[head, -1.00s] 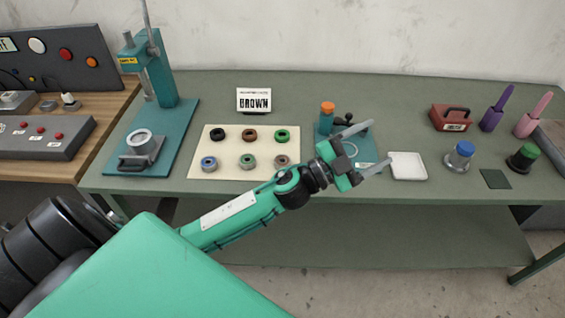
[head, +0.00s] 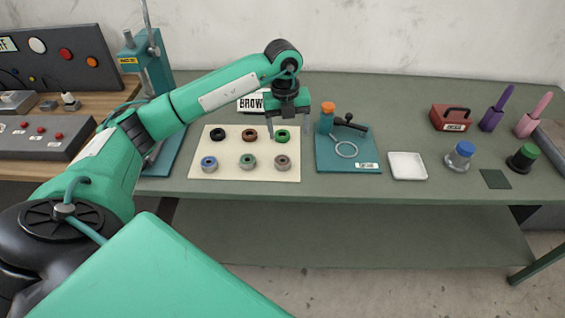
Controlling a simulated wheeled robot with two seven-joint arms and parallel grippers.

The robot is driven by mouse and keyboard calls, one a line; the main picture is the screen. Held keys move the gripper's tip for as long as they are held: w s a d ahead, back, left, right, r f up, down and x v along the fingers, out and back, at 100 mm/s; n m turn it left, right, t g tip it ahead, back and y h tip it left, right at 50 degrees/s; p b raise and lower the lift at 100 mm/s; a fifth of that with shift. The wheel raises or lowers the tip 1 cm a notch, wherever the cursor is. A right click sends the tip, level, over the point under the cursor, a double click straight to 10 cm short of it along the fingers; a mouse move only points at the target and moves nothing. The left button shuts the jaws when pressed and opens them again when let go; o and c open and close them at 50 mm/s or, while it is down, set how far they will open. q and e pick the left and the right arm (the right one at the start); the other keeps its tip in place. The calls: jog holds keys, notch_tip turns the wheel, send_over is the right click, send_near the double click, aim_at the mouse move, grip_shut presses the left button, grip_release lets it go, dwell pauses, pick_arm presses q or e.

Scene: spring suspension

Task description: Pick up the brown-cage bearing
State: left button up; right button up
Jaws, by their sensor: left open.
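A cream mat (head: 225,174) holds two rows of ring-shaped parts. The front row has metal bearings with coloured centres: blue-centred (head: 209,163), greenish (head: 247,161) and brownish (head: 281,162), which looks like the brown-cage bearing. The back row has a black ring (head: 217,134), a brown ring (head: 249,134) and a green ring (head: 282,134). My left gripper (head: 289,131) is open and empty, pointing down over the mat's right back part. Its fingers appear on either side of the green ring in the picture; its height above it is unclear. My right gripper is not seen.
Right of the mat are a teal fixture plate (head: 335,164) with an orange-capped post and a white tray (head: 407,166). A teal press (head: 152,60) stands left.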

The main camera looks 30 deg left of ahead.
pick_arm(q)
jog(key=a, duration=0.2)
jog(key=y+p, duration=0.1)
jog(key=p, duration=0.1)
send_over(283, 160)
jog(key=shift+n, duration=0.3)
jog(key=f, duration=0.7)
jog(key=shift+s+a+f, duration=0.1)
jog(key=shift+s+f, duration=0.15)
jog(key=shift+s, duration=0.05)
jog(key=shift+f+p, duration=0.5)
jog(key=shift+f, duration=0.05)
jog(key=f, duration=0.1)
jog(key=f+p, duration=0.1)
jog(key=f, duration=0.1)
jog(key=shift+w+f+p, duration=0.2)
jog(key=shift+f+p, duration=0.05)
jog(key=shift+p, duration=0.05)
jog(key=shift+f, duration=0.45)
jog(key=shift+c, duration=0.2)
jog(key=c, duration=1.1)
